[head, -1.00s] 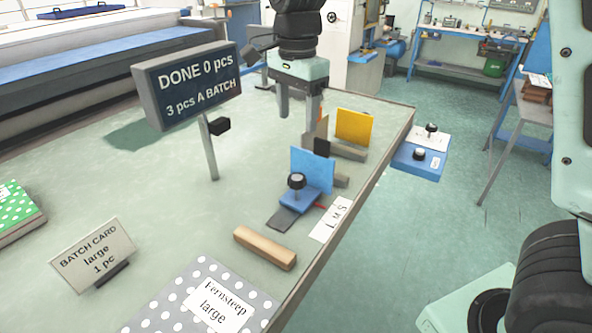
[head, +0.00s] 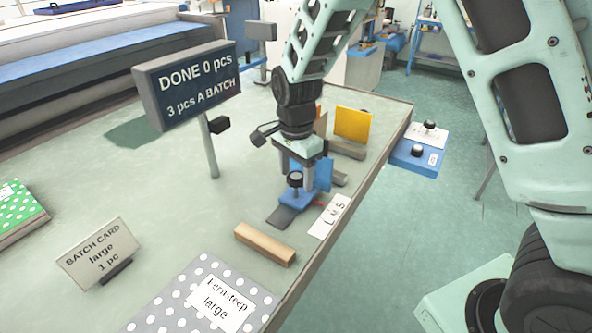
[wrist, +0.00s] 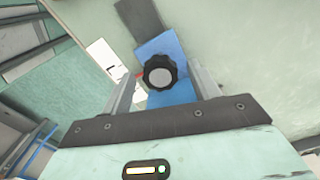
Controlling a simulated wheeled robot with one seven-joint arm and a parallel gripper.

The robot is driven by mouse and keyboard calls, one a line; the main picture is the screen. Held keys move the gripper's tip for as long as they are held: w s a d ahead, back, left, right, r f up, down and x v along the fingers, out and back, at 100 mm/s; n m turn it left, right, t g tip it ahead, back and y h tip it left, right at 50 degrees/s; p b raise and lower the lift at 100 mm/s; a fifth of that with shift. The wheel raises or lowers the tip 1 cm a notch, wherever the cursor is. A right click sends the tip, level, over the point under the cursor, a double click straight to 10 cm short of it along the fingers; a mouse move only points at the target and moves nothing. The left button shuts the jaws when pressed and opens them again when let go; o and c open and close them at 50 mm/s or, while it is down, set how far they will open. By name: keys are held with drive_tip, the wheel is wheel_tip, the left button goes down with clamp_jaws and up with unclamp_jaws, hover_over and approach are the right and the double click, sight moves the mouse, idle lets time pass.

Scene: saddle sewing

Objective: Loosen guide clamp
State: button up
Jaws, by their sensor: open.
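The guide clamp is a black knob (head: 295,180) on a blue guide block (head: 290,197) with an upright blue plate (head: 324,174). My gripper (head: 306,179) points down at the clamp, just behind the knob in the head view. In the wrist view the knob (wrist: 160,72) lies in line with the gap between the two fingers of my gripper (wrist: 162,88). The fingers are apart, with nothing held. I cannot tell whether they are level with the knob. My gripper hides part of the blue plate in the head view.
An L-M-S scale card (head: 329,216) lies beside the guide. A yellow plate (head: 353,125) stands behind, and a wooden bar (head: 265,244) lies in front. A sign on a post (head: 210,150) stands left. A blue box with knobs (head: 414,158) is beyond the table edge.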

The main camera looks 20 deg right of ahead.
drive_tip(key=c, duration=1)
drive_tip(key=shift+n, duration=0.3)
drive_tip(key=n, duration=0.3)
drive_tip(key=shift+n, duration=2.6)
drive_tip(key=o, duration=1)
